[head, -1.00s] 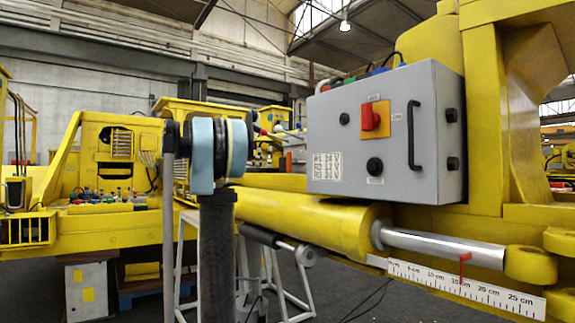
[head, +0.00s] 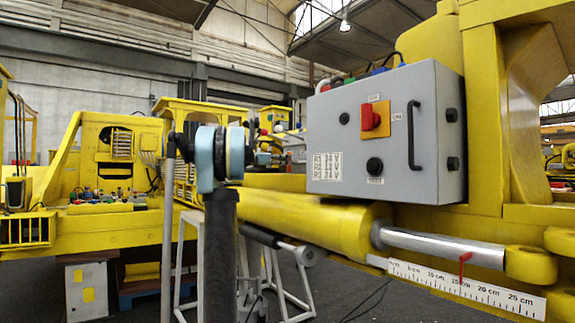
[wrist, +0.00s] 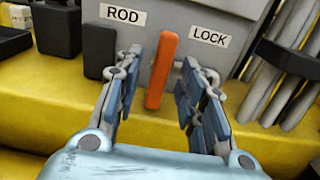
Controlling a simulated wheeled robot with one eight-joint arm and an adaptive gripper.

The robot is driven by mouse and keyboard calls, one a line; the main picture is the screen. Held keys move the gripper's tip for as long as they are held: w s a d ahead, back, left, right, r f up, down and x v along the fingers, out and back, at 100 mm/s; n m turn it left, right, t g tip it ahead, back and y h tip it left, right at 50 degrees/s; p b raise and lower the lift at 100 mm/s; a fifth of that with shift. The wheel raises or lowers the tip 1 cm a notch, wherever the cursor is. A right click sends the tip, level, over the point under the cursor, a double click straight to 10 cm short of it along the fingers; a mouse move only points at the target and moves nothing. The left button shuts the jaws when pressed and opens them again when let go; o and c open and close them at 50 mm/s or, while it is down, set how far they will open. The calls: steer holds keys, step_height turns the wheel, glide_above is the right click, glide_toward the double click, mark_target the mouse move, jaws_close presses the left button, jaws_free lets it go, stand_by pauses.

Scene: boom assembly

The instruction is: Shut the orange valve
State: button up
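The orange valve handle (wrist: 163,66) shows in the wrist view as an upright bar, its top leaning slightly right. It is mounted on a grey panel between a ROD label (wrist: 123,14) on the left and a LOCK label (wrist: 209,37) on the right. My gripper (wrist: 160,64) is open, with one finger on each side of the handle. Gaps show between the handle and both fingers, so it is not gripped. In the head view I see my arm (head: 220,160), but I cannot make out the gripper or the orange handle.
A grey control box (head: 350,155) with a red switch (head: 371,117) stands right of my arm. Below it are a yellow cylinder (head: 300,222) and a white scale (head: 465,290). In the wrist view, black blocks (wrist: 99,50) stand left and grey pipes (wrist: 300,75) right.

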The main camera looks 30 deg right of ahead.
steer(key=shift+w+d, duration=0.2)
steer(key=shift+d, duration=1.75)
jaws_close()
